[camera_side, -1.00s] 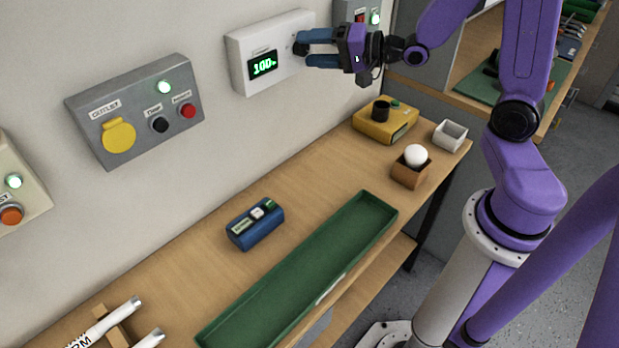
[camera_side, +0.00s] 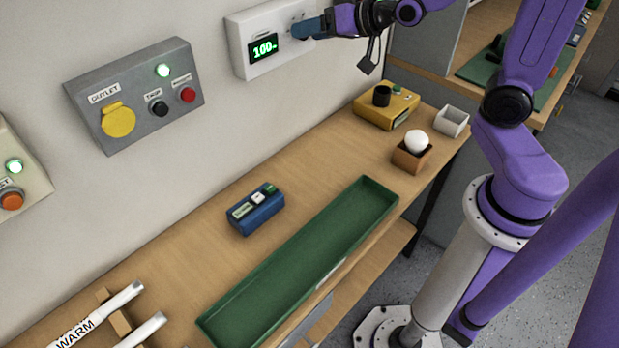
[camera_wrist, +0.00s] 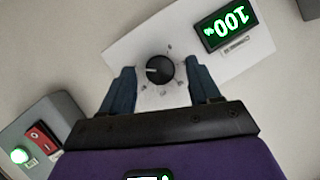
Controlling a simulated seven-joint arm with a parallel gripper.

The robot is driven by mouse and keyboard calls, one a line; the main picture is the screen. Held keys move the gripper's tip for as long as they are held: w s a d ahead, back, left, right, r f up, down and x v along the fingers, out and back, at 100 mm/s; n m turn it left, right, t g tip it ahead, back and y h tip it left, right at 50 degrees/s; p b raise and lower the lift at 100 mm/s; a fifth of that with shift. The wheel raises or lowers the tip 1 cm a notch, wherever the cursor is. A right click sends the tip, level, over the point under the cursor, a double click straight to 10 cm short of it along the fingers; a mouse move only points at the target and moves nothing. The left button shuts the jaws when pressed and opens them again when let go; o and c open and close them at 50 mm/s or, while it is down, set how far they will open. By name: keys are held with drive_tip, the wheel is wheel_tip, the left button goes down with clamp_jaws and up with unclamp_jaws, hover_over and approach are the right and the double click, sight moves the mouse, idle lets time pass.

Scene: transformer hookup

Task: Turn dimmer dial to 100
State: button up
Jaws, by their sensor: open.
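The white dimmer box (camera_side: 278,62) is on the wall, and its green display (camera_side: 264,48) reads 100%. The display also reads 100% upside down in the wrist view (camera_wrist: 227,22). The black round dial (camera_wrist: 159,70) shows in the wrist view with a white pointer mark on its left side. My gripper (camera_wrist: 160,85) is open, with one blue finger on each side of the dial and a visible gap on both sides. In the side view my gripper (camera_side: 303,30) is in front of the box's right part and hides most of the dial.
A grey outlet box (camera_side: 135,95) is on the wall to the left. The bench below holds a green tray (camera_side: 366,187), a blue box (camera_side: 256,212) and a yellow box (camera_side: 372,113).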

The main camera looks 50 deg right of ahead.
drive_tip(key=shift+a+n+h, duration=0.2)
drive_tip(key=shift+n+h, duration=0.7)
drive_tip(key=shift+n, duration=0.1)
drive_tip(key=shift+h, duration=0.3)
drive_tip(key=shift+n, duration=0.3)
